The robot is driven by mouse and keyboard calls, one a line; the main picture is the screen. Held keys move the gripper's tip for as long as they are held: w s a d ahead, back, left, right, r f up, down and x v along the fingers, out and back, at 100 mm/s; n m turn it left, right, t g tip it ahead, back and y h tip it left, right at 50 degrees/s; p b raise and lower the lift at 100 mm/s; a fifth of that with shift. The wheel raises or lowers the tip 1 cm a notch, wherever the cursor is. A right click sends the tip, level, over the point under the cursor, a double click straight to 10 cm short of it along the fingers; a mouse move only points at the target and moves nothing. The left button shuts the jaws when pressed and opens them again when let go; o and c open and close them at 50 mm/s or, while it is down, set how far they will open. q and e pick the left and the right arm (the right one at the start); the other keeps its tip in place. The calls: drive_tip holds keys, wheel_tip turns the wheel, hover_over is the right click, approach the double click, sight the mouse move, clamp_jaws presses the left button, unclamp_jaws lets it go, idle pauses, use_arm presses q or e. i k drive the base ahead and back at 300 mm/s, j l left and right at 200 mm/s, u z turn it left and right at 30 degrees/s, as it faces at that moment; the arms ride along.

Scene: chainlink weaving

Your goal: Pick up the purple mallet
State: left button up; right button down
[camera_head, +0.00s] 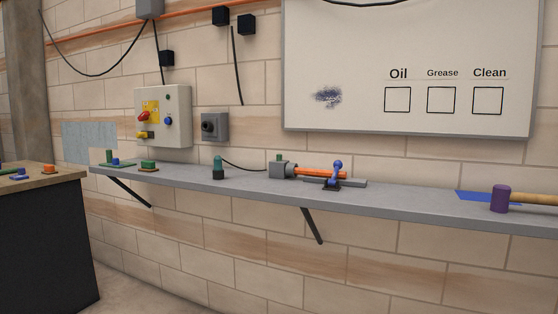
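The mallet (500,199) lies on the grey wall shelf at the far right of the head view. Its purple cylindrical head faces left, and its tan wooden handle (535,199) runs to the right, out of the picture. A flat blue piece (472,196) lies on the shelf beside the mallet head. Neither of my grippers is in view.
The shelf (420,204) runs along the brick wall. An orange-handled tool (320,173) with grey and blue parts lies mid-shelf; a teal-and-black item (217,168) stands left of it. A dark bench (40,240) stands at left. A whiteboard (350,50) hangs above.

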sight(502, 194)
drive_tip(key=z, duration=1.3)
drive_tip(key=i+l+u, duration=0.1)
drive_tip(key=l, duration=0.2)
drive_tip(key=i, duration=0.05)
